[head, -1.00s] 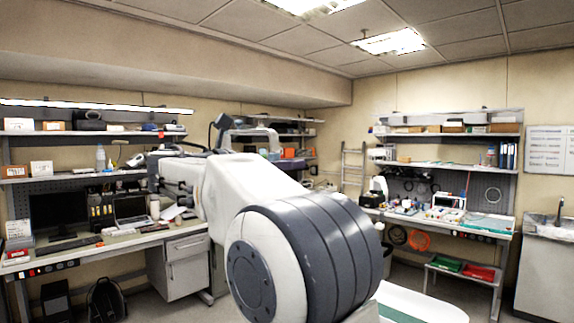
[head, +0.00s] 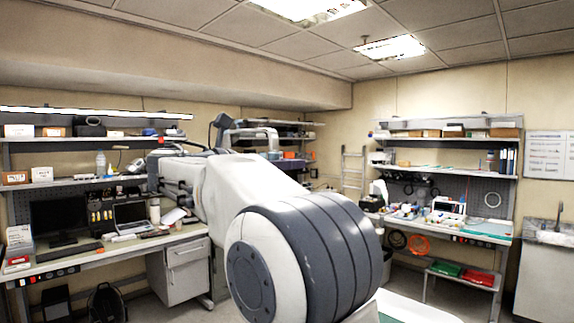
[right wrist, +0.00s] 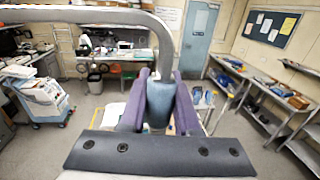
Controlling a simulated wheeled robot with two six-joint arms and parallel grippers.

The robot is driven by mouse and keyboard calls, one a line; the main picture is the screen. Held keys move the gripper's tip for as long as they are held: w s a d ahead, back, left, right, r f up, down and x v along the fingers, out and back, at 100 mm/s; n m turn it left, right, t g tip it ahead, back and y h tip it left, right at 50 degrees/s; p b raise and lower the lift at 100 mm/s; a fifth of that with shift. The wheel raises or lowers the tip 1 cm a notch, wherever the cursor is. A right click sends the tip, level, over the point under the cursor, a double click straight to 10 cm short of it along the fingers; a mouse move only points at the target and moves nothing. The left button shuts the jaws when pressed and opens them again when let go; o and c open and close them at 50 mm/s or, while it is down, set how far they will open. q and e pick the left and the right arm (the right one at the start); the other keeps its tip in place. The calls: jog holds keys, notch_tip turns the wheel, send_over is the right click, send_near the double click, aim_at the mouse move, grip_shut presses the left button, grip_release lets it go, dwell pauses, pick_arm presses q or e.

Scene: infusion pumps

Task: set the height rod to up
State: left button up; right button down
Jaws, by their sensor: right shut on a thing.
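A grey rod (right wrist: 135,17) comes in from the left in the right wrist view, bends and drops to a blue-grey grip (right wrist: 160,104). My right gripper (right wrist: 162,82) has its two purple fingers on either side of this grip, shut on it. In the head view a grey arched rod (head: 250,132) shows beyond my right arm. My right arm hides most of my right gripper and what lies below the arch there. My left gripper is not in view.
A desk with a laptop (head: 132,215) stands at the left, with a drawer cabinet (head: 187,268) under it. A workbench (head: 480,238) with shelves stands at the right. In the right wrist view a white-blue cart (right wrist: 43,98) stands at the left on open floor.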

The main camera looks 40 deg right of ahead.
jog(key=c, duration=0.6)
grip_release()
jog(key=a+b, duration=0.1)
jog(key=a, duration=0.6)
jog(key=a+b, duration=0.1)
jog(key=a, duration=0.2)
jog(key=shift+w+a+b, duration=0.25)
jog(key=shift+w+b, duration=0.05)
jog(key=shift+w, duration=0.1)
